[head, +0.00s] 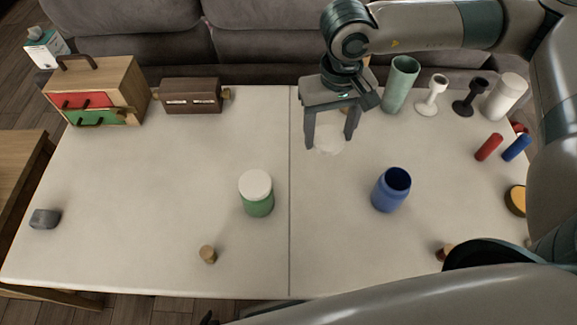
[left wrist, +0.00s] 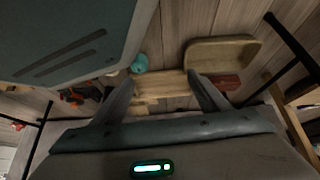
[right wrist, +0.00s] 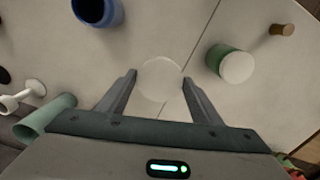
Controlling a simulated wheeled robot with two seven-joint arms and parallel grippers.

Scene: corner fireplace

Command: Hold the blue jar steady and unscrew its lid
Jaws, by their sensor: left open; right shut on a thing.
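The blue jar (head: 388,195) stands upright and open-topped on the right half of the table; its dark inside shows. It is also at the top of the right wrist view (right wrist: 97,12). My right gripper (head: 328,142) is shut on a white round lid (head: 330,148), held above the table behind and left of the jar, apart from it. The lid sits between the fingertips in the right wrist view (right wrist: 160,80). My left gripper (left wrist: 160,84) is open with nothing between its fingers in the left wrist view, pointing toward the floor; no gripper is near the jar.
A green jar with a white lid (head: 257,195) stands left of the table seam. A green cup (head: 400,84), goblets (head: 433,95) and a white cylinder (head: 505,97) line the back right. A drawer box (head: 100,90) is back left. The front middle is fairly clear.

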